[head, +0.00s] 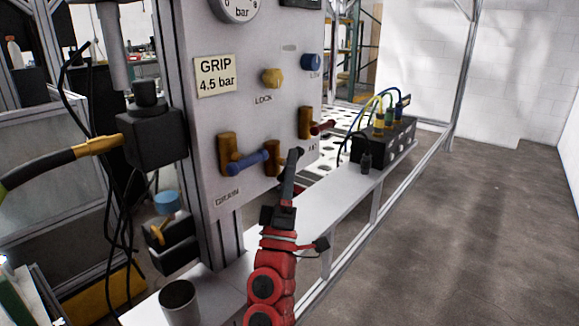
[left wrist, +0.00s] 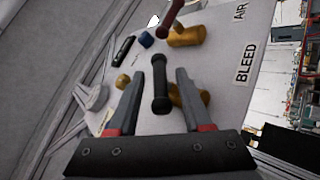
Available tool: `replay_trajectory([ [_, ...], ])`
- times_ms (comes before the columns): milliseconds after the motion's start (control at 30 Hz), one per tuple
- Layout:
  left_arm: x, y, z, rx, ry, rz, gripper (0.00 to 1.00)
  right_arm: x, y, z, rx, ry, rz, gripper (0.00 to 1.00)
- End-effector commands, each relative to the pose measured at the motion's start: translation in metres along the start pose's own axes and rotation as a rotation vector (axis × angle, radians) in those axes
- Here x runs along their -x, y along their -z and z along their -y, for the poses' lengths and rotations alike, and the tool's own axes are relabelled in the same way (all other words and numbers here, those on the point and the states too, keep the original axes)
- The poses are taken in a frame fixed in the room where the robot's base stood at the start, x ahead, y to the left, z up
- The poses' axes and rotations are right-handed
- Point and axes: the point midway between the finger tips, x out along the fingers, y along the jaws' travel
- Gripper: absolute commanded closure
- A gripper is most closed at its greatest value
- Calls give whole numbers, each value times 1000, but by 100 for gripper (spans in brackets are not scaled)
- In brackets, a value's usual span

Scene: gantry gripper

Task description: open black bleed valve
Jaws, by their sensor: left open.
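The black bleed valve handle (left wrist: 160,84) shows in the left wrist view as a short bar with thicker ends. It lies between the two spread fingers of my left gripper (left wrist: 160,75), with a gap on each side. Its brass body (left wrist: 188,98) is partly hidden behind the right finger. The BLEED label (left wrist: 245,63) is to the right. In the head view my left gripper (head: 291,172) is in front of the panel, at the middle brass valve (head: 271,158). There I cannot separate the black handle from the dark fingers. My right gripper is not in view.
The grey panel (head: 235,115) also carries a blue-handled drain valve (head: 249,161) at left and a red-handled air valve (head: 321,127) at right. A yellow lock knob (head: 272,78) and blue knob (head: 311,62) sit above. A black box with cables (head: 384,143) stands on the ledge.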

Motion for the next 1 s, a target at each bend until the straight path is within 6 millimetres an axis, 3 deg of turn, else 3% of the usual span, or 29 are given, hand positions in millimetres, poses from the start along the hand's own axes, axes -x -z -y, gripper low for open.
replay_trajectory([
  [167,28,-1,3,0,5,0,50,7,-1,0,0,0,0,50],
  [600,142,-2,4,-1,2,3,50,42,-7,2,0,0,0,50],
  [800,167,0,2,-2,1,1,50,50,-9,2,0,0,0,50],
  [1000,172,1,0,0,0,-1,50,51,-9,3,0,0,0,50],
])
